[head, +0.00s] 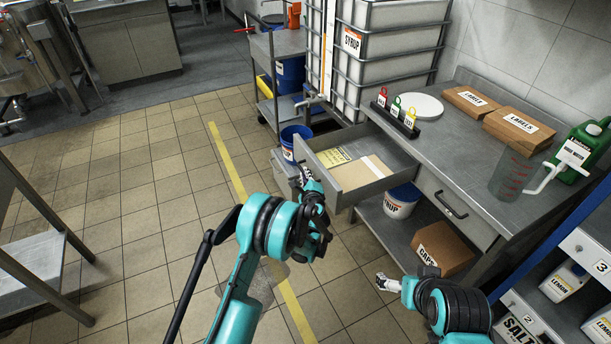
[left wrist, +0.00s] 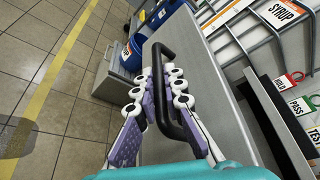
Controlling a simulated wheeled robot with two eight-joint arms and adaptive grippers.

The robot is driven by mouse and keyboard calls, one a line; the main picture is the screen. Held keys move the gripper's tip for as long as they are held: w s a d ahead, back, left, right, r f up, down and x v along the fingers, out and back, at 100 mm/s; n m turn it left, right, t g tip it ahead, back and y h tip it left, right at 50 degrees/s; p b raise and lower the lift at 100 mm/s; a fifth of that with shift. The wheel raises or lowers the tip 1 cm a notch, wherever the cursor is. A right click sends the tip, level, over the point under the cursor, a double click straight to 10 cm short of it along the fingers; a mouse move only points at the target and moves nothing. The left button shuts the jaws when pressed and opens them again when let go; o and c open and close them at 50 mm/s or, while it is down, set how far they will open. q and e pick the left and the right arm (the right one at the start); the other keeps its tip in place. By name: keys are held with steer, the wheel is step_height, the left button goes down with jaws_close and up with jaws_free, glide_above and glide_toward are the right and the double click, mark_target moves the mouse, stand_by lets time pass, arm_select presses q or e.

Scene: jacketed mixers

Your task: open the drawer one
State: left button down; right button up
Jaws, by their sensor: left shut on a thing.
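The left drawer (head: 395,160) of the steel workbench stands pulled well out, with papers and a tan folder (head: 362,173) inside. Its black bar handle (left wrist: 178,100) runs between the fingers of my left gripper (left wrist: 165,88) in the left wrist view. My left gripper (head: 308,187) is at the drawer front in the head view, shut on the handle; the arm hides part of the front. My right gripper (head: 384,282) is low, in front of the bench's lower shelf and away from the drawer; its finger gap is too small to judge.
A second drawer (head: 455,207) beside it is shut. On the bench stand a green jug (head: 584,150), a clear pitcher (head: 512,173) and paper packets (head: 518,128). A bucket (head: 401,201) and a box (head: 443,247) are below. Tiled floor (head: 150,225) to the left is clear.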

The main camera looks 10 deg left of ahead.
arm_select(q)
steer(key=c, duration=1.9)
jaws_free()
steer(key=v, duration=1.2)
